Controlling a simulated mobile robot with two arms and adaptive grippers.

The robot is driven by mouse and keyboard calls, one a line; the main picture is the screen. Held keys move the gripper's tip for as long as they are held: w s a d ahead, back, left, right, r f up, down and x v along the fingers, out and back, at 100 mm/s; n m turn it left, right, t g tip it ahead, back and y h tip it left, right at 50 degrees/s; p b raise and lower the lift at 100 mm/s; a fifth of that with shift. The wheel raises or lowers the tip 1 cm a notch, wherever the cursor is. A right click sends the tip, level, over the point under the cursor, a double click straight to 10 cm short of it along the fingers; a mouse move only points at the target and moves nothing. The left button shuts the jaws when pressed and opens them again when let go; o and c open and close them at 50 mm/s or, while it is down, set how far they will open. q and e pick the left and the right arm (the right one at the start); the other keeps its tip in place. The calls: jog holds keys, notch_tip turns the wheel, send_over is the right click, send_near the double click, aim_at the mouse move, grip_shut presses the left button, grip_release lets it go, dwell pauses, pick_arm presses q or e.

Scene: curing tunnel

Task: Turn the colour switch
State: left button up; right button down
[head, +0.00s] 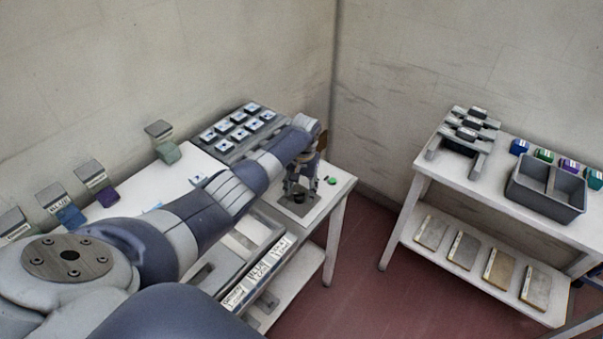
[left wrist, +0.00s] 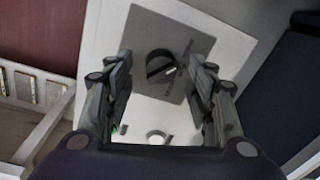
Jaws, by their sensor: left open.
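The colour switch is a round black knob (left wrist: 160,66) with a raised bar and a small white mark, on a grey plate (left wrist: 151,28) with lettering. In the left wrist view it sits between my fingertips, a little beyond them. In the head view the knob (head: 299,198) shows dark under my left gripper (head: 302,184), at the right end of the white table. My left gripper (left wrist: 163,70) is open and empty, pointing down at the knob, with a finger on each side. Contact cannot be told. My right gripper is not in view.
A green button (head: 332,181) is right of the plate. A dark rack of several labelled blocks (head: 239,127) stands behind my left arm. Labelled bins (head: 256,279) are at the table's front. A second table (head: 424,165) on the right holds a grey divided bin (head: 545,191). Red floor separates the tables.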

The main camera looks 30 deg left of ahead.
aim_at(302, 193)
pick_arm(q)
notch_tip(302, 193, up, 10)
jog(key=shift+d+r, duration=0.25)
dwell(0.6)
